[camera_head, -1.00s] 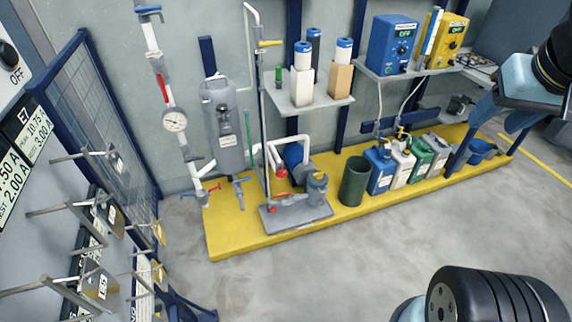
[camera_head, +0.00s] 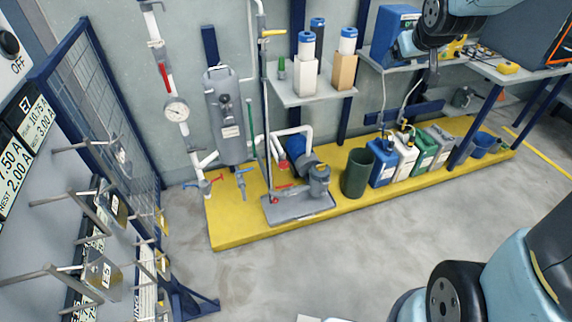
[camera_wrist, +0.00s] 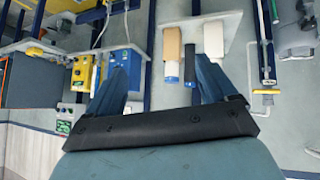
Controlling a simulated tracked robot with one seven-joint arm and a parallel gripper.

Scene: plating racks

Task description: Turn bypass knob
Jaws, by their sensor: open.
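No label reading bypass can be made out, so I cannot tell which control is the bypass knob. A black knob (camera_head: 8,44) above the word OFF is at the top left edge in the head view. A blue control box (camera_head: 392,35) stands on the back shelf, its front partly covered by my arm; in the wrist view it appears upside down (camera_wrist: 122,65). A yellow control box (camera_wrist: 82,72) is beside it. My gripper (camera_wrist: 162,68) is open and empty, fingers apart, facing the shelf; nothing is between the fingers at close range.
Filter cartridges and boxes stand on a grey shelf (camera_head: 310,93). Below is a yellow platform (camera_head: 230,232) with a pump, jugs and a dark green bin (camera_head: 357,172). A blue mesh panel (camera_head: 108,120) and projecting rods are at left.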

